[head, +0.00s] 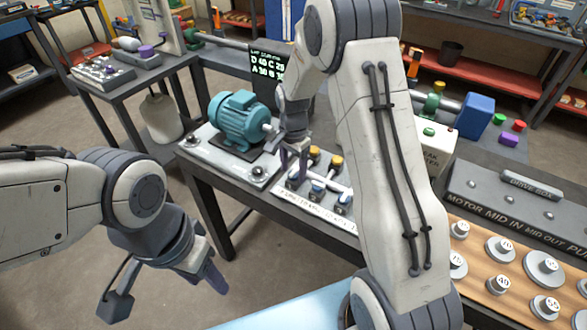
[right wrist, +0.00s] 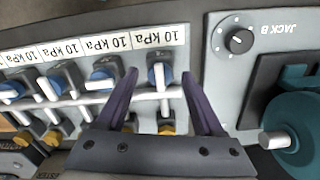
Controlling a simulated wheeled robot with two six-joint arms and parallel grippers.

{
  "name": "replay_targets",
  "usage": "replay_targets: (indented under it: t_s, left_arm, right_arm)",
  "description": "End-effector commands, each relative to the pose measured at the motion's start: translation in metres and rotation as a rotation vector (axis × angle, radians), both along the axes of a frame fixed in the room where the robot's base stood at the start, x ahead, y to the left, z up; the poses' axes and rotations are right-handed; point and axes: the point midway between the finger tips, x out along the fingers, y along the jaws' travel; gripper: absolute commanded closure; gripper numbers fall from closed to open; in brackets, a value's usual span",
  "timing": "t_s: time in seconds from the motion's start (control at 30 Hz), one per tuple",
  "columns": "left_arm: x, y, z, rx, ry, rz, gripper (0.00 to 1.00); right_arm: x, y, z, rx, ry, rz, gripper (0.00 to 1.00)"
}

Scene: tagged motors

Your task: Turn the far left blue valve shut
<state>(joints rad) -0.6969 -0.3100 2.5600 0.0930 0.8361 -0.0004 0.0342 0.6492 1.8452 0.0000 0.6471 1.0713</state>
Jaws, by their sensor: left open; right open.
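The far left blue valve (right wrist: 153,77) is at the right end of the blue row in the right wrist view, where the panel appears upside down. Its pale lever lies roughly up-down there. My right gripper (right wrist: 159,74) is open, with one purple finger on each side of this valve; contact cannot be told. In the head view my right gripper (head: 292,160) is at the panel's left end, beside the motor, and partly hides the valve. More blue valves (right wrist: 103,75) stand along the row. My left gripper (head: 163,292) is open and empty, low at the left over the floor.
A teal motor (head: 241,120) stands on a plate left of the valves, its shaft close to my right gripper. Yellow valves (head: 335,162) stand behind the blue row. A JACK B dial (right wrist: 240,40) is nearby. Labelled weights (head: 500,248) are at the right.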

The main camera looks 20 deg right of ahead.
Motion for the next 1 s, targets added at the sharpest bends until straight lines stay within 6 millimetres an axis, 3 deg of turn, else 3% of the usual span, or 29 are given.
replay_targets:
  t_s: [0.33, 0.5, 0.53, 1.0]
  left_arm:
    - [0.0000, 0.0000, 0.0003, 0.000, 0.000, 0.000, 0.50]
    - [0.0000, 0.0000, 0.0003, 0.000, 0.000, 0.000, 0.50]
    - [0.0000, 0.0000, 0.0003, 0.000, 0.000, 0.000, 0.50]
    - [0.0001, 0.0000, 0.0044, 0.000, 0.000, 0.000, 0.50]
  right_arm:
    - [-0.0003, 0.0001, -0.0049, 0.000, 0.000, 0.001, 0.31]
    - [-0.0002, 0.0000, -0.0047, 0.000, 0.000, 0.001, 0.96]
    - [-0.0003, 0.0000, -0.0046, 0.000, 0.000, 0.001, 1.00]
    - [0.0000, -0.0004, -0.0032, 0.000, 0.000, 0.100, 1.00]
